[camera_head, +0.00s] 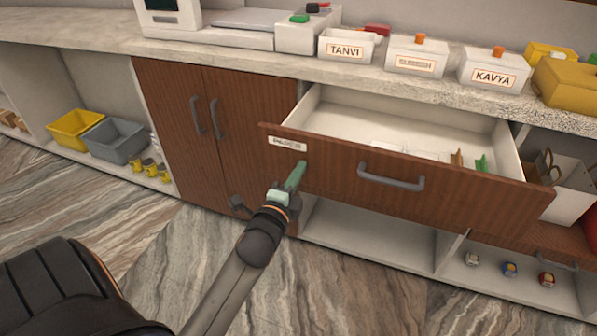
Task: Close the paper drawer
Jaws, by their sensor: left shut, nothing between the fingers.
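The paper drawer (330,170) stands pulled out under the counter, with a brown wooden front, a grey bar handle (391,178) and a small label at its left end. Its white inside shows pale flat items, a brown piece and a green piece near the front right. My left gripper (299,169) is shut and empty. Its green fingers are at the drawer front's left part, below the label; I cannot tell whether they touch it. My right gripper is not in view.
The stone counter (430,91) above carries white boxes labelled TANVI (347,48) and KAVYA (493,70). Closed cupboard doors (210,110) are left of the drawer. An open shelf with small jars (510,269) lies below.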

